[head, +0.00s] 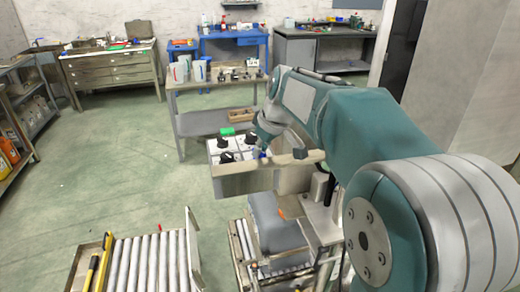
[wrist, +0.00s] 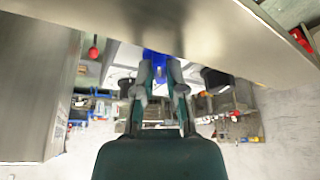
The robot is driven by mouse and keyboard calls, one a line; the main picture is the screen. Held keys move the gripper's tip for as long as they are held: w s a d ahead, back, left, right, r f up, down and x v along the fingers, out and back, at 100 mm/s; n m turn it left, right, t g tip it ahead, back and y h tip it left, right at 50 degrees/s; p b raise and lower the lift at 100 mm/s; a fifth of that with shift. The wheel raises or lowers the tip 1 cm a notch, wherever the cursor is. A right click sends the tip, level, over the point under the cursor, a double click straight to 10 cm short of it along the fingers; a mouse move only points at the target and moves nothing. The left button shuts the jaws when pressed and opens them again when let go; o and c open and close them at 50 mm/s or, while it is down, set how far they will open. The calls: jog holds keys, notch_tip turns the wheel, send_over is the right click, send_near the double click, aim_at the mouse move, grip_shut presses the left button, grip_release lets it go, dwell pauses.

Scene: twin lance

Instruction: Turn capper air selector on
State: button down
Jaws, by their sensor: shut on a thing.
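A control panel (head: 212,152) with several knobs stands in the middle of the head view, under the end of my arm. A blue selector handle (wrist: 154,56) shows at the top of the wrist view. My gripper (wrist: 160,70) is shut on this blue handle, one finger on each side. In the head view a bit of blue (head: 263,154) shows at the panel's right side, with my wrist over it. The arm hides part of the panel there. I cannot read any label or the handle's exact angle.
Black knobs (wrist: 215,80) (head: 226,157) sit near the handle. A green part (head: 227,132) is at the panel's back edge. A metal plate (wrist: 215,30) lies close above my fingers in the wrist view. A roller conveyor (head: 150,262) is in front; open floor lies left.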

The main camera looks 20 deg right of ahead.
jog(key=shift+s+f, duration=0.15)
jog(key=shift+f, duration=0.05)
jog(key=c, duration=0.7)
grip_release()
jog(key=shift+r, duration=0.25)
jog(key=v, duration=1.1)
jog(key=shift+r, duration=0.3)
jog(key=s+a+f+m+h, duration=0.1)
jog(key=s+f+m, duration=0.2)
jog(key=s+f, duration=0.5)
jog(key=s+a+f+m+t+h, duration=0.1)
jog(key=s+f+m, duration=0.2)
jog(key=s+f, duration=0.5)
jog(key=s, duration=0.7)
jog(key=shift+a+t, duration=0.3)
